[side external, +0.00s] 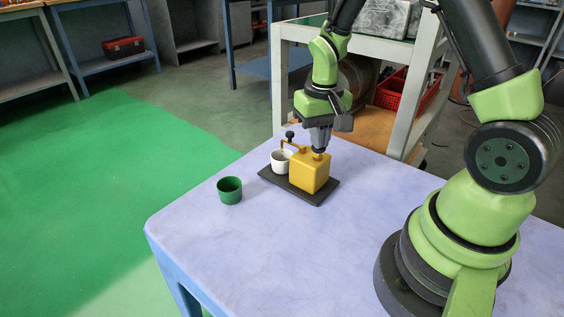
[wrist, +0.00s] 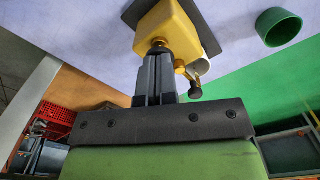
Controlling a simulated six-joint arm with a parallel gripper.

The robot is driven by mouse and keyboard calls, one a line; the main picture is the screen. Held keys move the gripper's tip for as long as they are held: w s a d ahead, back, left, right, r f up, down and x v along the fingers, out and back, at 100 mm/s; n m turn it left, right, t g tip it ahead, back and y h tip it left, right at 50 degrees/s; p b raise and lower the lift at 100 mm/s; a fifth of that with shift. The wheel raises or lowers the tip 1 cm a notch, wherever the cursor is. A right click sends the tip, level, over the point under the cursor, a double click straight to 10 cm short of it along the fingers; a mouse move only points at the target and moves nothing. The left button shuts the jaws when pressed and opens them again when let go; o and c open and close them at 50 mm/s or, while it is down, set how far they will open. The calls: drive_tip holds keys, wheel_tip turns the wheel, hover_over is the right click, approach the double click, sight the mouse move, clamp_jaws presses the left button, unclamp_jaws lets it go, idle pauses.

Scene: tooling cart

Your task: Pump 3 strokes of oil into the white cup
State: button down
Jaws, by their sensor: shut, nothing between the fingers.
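A yellow oil pump block (side external: 310,175) stands on a dark base plate (side external: 322,196) on the cart top. A yellow spout arm (side external: 292,145) reaches from it over the white cup (side external: 281,161), with a dark ball knob (side external: 290,135) near its end. The white cup stands upright beside the block. My gripper (side external: 319,151) points down, shut and empty, with its tips right over the top of the pump. In the wrist view its tips (wrist: 157,53) are at a round yellow plunger head (wrist: 158,43); I cannot tell whether they touch. The wrist view shows the white cup (wrist: 206,67) partly hidden.
A green cup (side external: 230,191) stands to the left of the plate; it also shows in the wrist view (wrist: 279,28). The lavender cart top (side external: 250,245) is clear in front. A white shelf unit (side external: 400,60) with a red crate (side external: 392,91) stands behind.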

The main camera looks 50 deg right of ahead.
drive_tip(key=shift+f, duration=0.5)
drive_tip(key=shift+r, duration=1.95)
drive_tip(key=shift+f, duration=0.15)
drive_tip(key=shift+f, duration=1.8)
drive_tip(key=shift+r, duration=1.95)
drive_tip(key=shift+f, duration=0.15)
